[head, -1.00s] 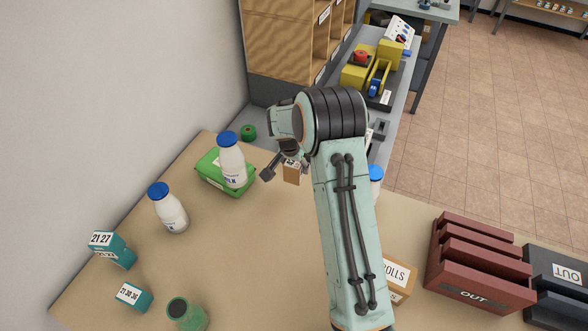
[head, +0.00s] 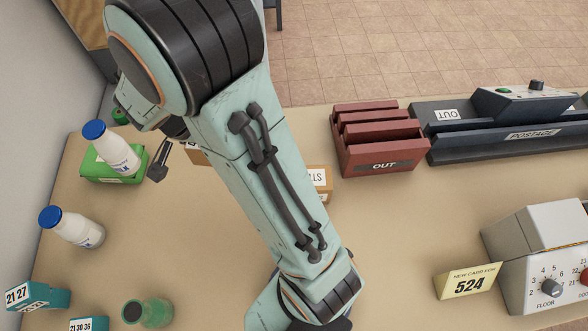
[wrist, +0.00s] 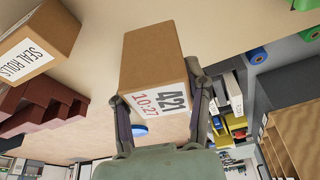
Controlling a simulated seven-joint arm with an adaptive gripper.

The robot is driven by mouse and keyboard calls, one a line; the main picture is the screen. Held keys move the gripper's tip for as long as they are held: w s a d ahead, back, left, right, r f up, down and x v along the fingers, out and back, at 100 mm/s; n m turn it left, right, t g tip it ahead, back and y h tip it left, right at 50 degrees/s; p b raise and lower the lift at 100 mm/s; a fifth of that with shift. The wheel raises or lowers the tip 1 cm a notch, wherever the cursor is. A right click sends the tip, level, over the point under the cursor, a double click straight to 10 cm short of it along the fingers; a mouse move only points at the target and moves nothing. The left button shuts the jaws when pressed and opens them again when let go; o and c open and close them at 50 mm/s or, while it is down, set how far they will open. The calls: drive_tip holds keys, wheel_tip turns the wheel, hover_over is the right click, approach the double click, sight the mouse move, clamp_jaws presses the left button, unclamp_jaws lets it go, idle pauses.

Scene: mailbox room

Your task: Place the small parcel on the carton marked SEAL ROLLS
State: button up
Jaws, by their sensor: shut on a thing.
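The small parcel is a brown box with a white label reading 421 and 10:27 (wrist: 155,55). In the wrist view my gripper (wrist: 158,98) is shut on it, with one finger on each side. In the head view a small part of the parcel (head: 197,157) shows beside the finger; my arm hides the rest. The carton marked SEAL ROLLS (wrist: 52,32) stands on the table to the left of the parcel in the wrist view, apart from it. In the head view the carton (head: 319,181) shows partly, to the right of my arm, which covers its left side.
Another bottle (head: 75,229), teal boxes (head: 38,297) and a green jar (head: 148,311) are nearer. A red OUT rack (head: 378,140) stands behind and right of the carton.

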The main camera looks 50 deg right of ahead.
drive_tip(key=s+d+r+m+g, duration=0.2)
drive_tip(key=s+d+m, duration=0.3)
drive_tip(key=s+m, duration=0.35)
drive_tip(key=s+d+r+m+g, duration=0.2)
drive_tip(key=s+d+m, duration=0.4)
drive_tip(key=s, duration=0.4)
drive_tip(key=shift+m, duration=0.45)
drive_tip(key=f, duration=0.5)
drive_tip(key=a+f, duration=0.1)
drive_tip(key=f, duration=0.1)
drive_tip(key=shift+f, duration=0.2)
drive_tip(key=shift+w+f, duration=0.1)
drive_tip(key=shift+f, duration=0.05)
drive_tip(key=shift+f, duration=0.2)
drive_tip(key=o, duration=1.2)
drive_tip(key=shift+r, duration=0.1)
